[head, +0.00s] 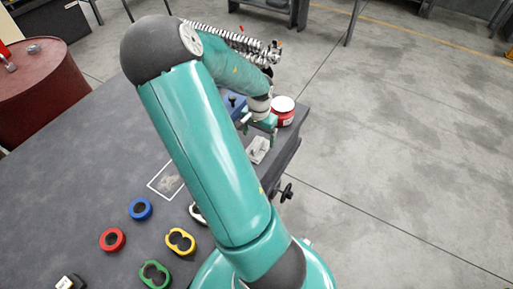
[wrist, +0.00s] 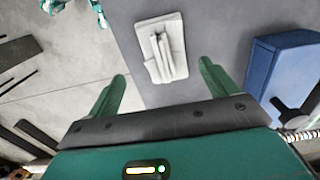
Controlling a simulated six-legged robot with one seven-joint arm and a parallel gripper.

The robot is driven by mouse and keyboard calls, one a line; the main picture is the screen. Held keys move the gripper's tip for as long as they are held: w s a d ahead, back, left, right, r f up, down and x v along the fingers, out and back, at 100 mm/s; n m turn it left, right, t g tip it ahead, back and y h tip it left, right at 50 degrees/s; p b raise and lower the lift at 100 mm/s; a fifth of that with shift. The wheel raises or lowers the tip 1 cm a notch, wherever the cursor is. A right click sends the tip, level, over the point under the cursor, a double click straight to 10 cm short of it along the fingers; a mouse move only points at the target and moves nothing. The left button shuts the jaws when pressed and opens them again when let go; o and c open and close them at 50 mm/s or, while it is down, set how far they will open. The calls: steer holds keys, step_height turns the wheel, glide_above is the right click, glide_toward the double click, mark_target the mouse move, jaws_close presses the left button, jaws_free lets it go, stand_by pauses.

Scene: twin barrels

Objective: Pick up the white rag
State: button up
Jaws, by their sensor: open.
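The white rag (head: 258,149) lies folded on the dark grey table near its right edge, in the head view. In the wrist view the rag (wrist: 176,42) lies flat with a raised fold along its middle, beyond the fingertips and roughly centred between them. My gripper (wrist: 162,75) is open, with nothing between its two green fingers. In the head view my gripper (head: 259,124) is just behind the rag, partly hidden by my arm. The rag is apart from the fingers.
A blue box (wrist: 292,65) stands right of the gripper in the wrist view. A red can with a white top (head: 283,112) stands near the table (head: 95,160) corner. Coloured rings lie at the front left. A dark red barrel (head: 40,85) stands at left.

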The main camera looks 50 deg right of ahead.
mark_target(257, 143)
steer(key=f, duration=0.5)
steer(key=shift+w+d+f, duration=0.1)
steer(key=shift+w+f, duration=0.2)
steer(key=shift+f, duration=0.1)
steer(key=c, duration=1.1)
